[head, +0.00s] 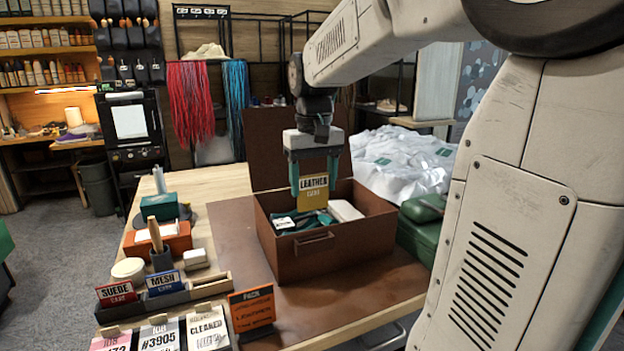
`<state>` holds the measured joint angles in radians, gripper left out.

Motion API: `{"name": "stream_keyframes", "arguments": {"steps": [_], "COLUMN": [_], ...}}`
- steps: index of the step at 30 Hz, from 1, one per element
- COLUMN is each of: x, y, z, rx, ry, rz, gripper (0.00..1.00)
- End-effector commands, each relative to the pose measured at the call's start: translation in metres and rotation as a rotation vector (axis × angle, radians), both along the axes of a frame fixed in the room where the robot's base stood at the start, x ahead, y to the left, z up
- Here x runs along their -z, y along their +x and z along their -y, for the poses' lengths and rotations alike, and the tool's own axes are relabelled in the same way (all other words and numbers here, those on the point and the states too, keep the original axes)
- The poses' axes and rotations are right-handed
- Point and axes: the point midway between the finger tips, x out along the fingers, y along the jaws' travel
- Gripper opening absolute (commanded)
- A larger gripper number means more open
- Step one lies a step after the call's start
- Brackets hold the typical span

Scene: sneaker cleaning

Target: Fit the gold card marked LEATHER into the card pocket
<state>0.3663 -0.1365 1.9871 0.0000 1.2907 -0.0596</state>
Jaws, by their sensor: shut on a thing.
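The gold card marked LEATHER (313,201) is upright in my gripper (313,183), with its printed face toward the camera. The teal fingers are shut on its sides. The card shows over the open brown box (282,262), in front of its raised lid. I cannot tell whether the card's lower edge touches anything in the box. A small framed slot (315,244) on the box's front wall looks like the card pocket. It is empty and lies below the card in the picture.
The box holds a white block (345,210) and teal items. A green case (421,240) stands close on its right. A card rack (205,286) with SUEDE (116,293) and MESH (163,282) cards and an orange sign (251,309) are in front. The brown mat (232,235) left of the box is clear.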

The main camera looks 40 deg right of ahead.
Motion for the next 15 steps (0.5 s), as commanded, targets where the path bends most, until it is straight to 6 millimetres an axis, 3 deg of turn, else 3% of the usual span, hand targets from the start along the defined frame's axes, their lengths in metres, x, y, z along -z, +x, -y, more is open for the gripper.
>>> {"name": "stream_keyframes", "arguments": {"steps": [5,15], "x": [0.006,0.038], "y": [-0.001,-0.002], "z": [0.000,0.001], "rx": [0.002,0.002], "ry": [0.000,0.001], "rz": [-0.001,-0.002], "gripper": [0.43,0.43]}}
